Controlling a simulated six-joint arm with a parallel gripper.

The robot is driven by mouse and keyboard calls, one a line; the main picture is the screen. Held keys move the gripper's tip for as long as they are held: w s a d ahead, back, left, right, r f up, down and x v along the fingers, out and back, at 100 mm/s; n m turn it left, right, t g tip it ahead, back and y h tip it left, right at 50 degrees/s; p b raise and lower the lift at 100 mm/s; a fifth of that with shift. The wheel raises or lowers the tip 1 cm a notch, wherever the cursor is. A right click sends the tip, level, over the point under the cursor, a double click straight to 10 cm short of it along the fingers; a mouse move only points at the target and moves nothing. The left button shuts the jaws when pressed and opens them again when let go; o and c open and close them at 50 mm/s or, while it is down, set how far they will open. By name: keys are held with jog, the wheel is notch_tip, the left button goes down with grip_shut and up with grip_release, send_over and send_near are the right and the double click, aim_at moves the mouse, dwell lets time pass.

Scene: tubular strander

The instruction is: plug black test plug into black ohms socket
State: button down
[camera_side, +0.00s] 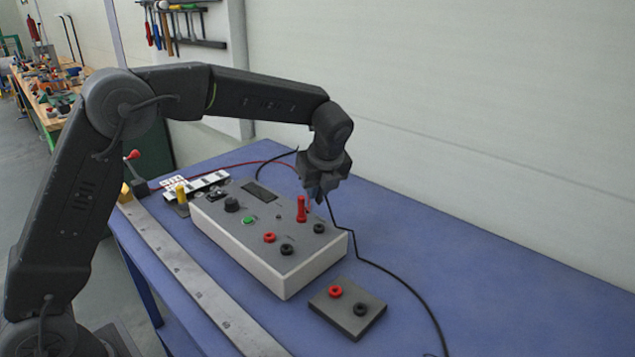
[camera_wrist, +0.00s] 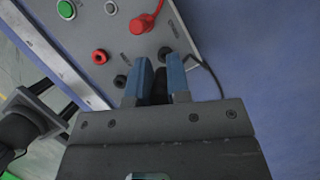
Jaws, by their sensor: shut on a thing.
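My gripper (camera_side: 316,196) is above the back right part of the pale test box (camera_side: 264,274), pointing down. In the wrist view its two blue fingers (camera_wrist: 159,62) are shut on the black test plug (camera_wrist: 160,87), which is dark and mostly hidden between them. The box top has a black socket (camera_side: 319,228) near its right end and another black socket (camera_side: 287,250) nearer the front. In the wrist view one black socket (camera_wrist: 165,53) lies just beyond the fingertips and another black socket (camera_wrist: 120,81) lies left of them. The labels are too small to read.
A red plug (camera_side: 301,208) stands upright in the box, close to my gripper. A red socket (camera_side: 269,237) is on the box top. A small dark block (camera_side: 345,318) with red and black sockets lies in front. A black cable (camera_side: 390,272) trails right across the blue table.

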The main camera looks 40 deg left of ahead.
aim_at(319, 201)
jog(key=shift+f, duration=2.35)
jog(key=shift+f, duration=1.05)
jog(key=c, duration=1)
grip_release()
jog(key=shift+r, duration=0.1)
jog(key=v, duration=1.3)
jog(key=s+a+r+n+h, duration=0.1)
jog(key=s+a+r+n, duration=0.1)
jog(key=s+r+n, duration=0.4)
jog(key=s+f+n+t+h, duration=0.1)
jog(key=s+f+n+t, duration=0.1)
jog(key=s+n, duration=0.6)
jog(key=s+a+f+n+t+h, duration=0.1)
jog(key=s+f+n+h, duration=0.1)
jog(key=s+n, duration=0.6)
jog(key=s+f, duration=0.1)
jog(key=s, duration=0.5)
jog(key=shift+s+f+t, duration=0.25)
jog(key=shift+s+t, duration=0.1)
jog(key=shift+t, duration=0.05)
